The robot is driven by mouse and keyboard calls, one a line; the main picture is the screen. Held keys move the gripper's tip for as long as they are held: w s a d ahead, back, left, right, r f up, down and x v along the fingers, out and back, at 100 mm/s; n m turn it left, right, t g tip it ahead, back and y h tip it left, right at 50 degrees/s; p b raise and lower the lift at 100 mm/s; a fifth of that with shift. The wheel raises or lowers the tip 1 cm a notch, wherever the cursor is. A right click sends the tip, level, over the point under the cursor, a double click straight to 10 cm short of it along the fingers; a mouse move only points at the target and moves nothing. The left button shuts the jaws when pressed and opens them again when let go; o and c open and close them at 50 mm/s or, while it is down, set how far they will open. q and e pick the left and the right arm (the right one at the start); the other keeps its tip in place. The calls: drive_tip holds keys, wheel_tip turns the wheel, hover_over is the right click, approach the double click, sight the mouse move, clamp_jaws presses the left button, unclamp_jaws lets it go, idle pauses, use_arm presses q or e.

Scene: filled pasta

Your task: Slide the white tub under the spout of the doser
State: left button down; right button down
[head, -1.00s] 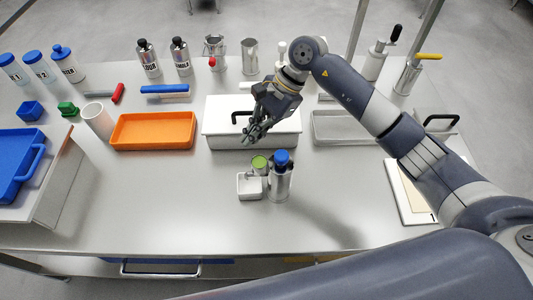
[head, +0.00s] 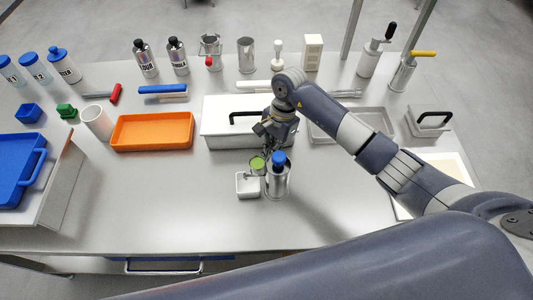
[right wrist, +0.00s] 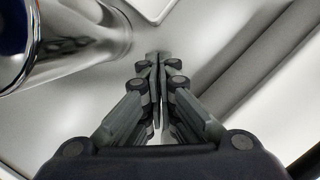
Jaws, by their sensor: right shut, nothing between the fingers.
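The small white tub (head: 248,190) is square and sits on the table, just left of the doser in the head view. The doser (head: 278,183) is an upright steel cylinder with a blue cap. Its spout is too small to make out clearly. My right gripper (head: 268,150) is shut and empty, just behind the doser and beside the green-topped round item. In the right wrist view its fingers (right wrist: 157,62) are together, with the steel cylinder (right wrist: 85,35) close on the left. A pale rounded corner shows at the top there; I cannot tell whose. My left gripper is not in view.
The green-topped item (head: 257,163) stands behind the tub. A white lidded box (head: 220,125) with a black handle is close behind my right gripper. An orange tray (head: 153,132) lies to the left, a grey tray (head: 378,120) to the right. The front of the table is clear.

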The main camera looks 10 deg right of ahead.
drive_tip(key=shift+s+a+r+p, duration=0.1)
drive_tip(key=shift+s+a+p, duration=0.25)
drive_tip(key=shift+s+a, duration=0.5)
drive_tip(key=shift+w, duration=0.2)
drive_tip(key=a+b, duration=0.1)
drive_tip(key=b, duration=0.3)
drive_tip(key=shift+s+f, duration=0.1)
drive_tip(key=shift+f, duration=0.1)
drive_tip(key=shift+s+a+b, duration=0.2)
drive_tip(key=shift+s+b, duration=0.1)
drive_tip(key=shift+b, duration=0.15)
drive_tip(key=shift+s+r, duration=0.1)
drive_tip(key=shift+s, duration=0.05)
